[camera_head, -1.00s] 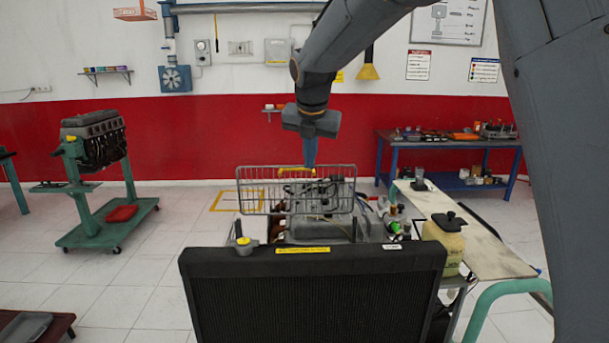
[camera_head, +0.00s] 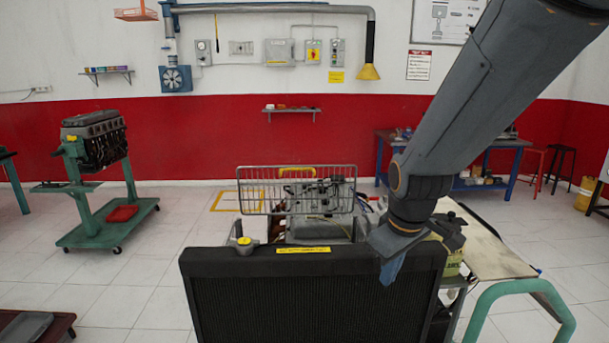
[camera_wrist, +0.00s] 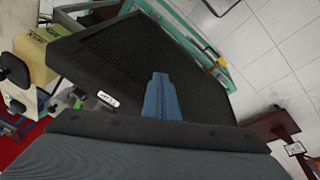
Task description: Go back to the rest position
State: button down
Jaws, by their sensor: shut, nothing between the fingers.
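My gripper (camera_head: 391,268) is shut and empty. In the head view its blue fingers point down in front of the right part of the black radiator's (camera_head: 310,295) top edge. In the wrist view the closed fingers (camera_wrist: 161,98) are seen against the radiator's dark core (camera_wrist: 140,55). I cannot tell whether the fingers touch it. My arm comes in from the upper right and hides part of the bench behind.
A wire basket (camera_head: 262,190) and engine trainer stand behind the radiator. A yellowish container (camera_head: 452,262) is partly hidden beside my gripper. A green-framed bench (camera_head: 520,290) stands at right. An engine stand (camera_head: 108,225) is at left. The left floor is mostly clear.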

jog(key=s+d+f+m, duration=0.2)
jog(key=s+f+m, duration=0.2)
jog(key=s+m, duration=0.35)
notch_tip(320, 180, down, 12)
jog(key=g+b, duration=0.1)
jog(key=b, duration=1)
jog(key=shift+w+f+n+g, duration=0.2)
jog(key=shift+w+n+g, duration=0.1)
jog(key=shift+n+g, duration=0.15)
jog(key=shift+a, duration=0.15)
